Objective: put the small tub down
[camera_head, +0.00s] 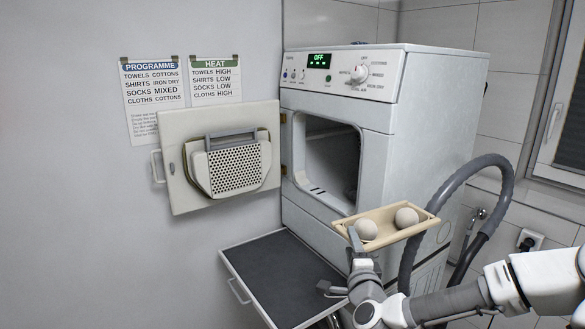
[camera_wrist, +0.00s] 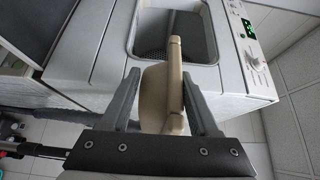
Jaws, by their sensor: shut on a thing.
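The small tub (camera_head: 402,235) is a shallow, cream-coloured, oblong tray. Two pale balls (camera_head: 366,229) lie in it in the head view. My gripper (camera_head: 355,241) is shut on the tub's near left end. The tub is held up in front of the dryer (camera_head: 430,120), to the lower right of its open doorway. In the wrist view the tub (camera_wrist: 162,95) stands out between the two fingers of my gripper (camera_wrist: 160,98). The balls are not visible there.
A pull-out shelf (camera_head: 280,268) with a dark, bare top extends below the dryer, left of the tub. The dryer door (camera_head: 180,195) stands open to the left with a perforated filter (camera_head: 235,165) on it. A grey hose (camera_head: 435,190) curves at the right.

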